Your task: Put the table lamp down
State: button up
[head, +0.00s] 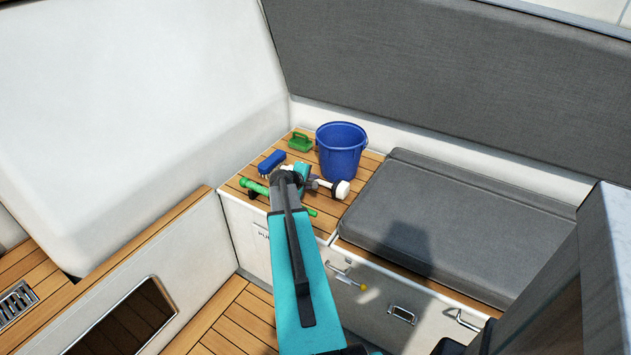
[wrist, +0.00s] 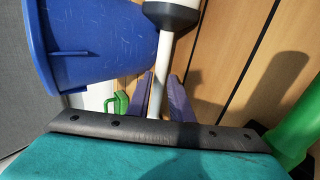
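The table lamp (head: 343,189) has a white end, a dark collar and a thin white stem. It lies across the front of the blue bucket in the head view. In the wrist view its stem (wrist: 161,75) runs down between the two fingers of my gripper (wrist: 160,100), which close on it from both sides. In the head view my gripper (head: 314,184) is over the wooden locker top (head: 329,222), and my arm hides part of the lamp. I cannot tell whether the lamp touches the wood.
The blue bucket (head: 341,152) stands close behind the lamp. A blue brush (head: 271,161), a green-handled scrubber (head: 300,143) and a long green tool (head: 254,187) crowd the locker top. A grey cushion (head: 450,225) lies to the right. Little bare wood shows near the front edge.

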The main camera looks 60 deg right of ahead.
jog(key=shift+x, duration=1.05)
grip_shut()
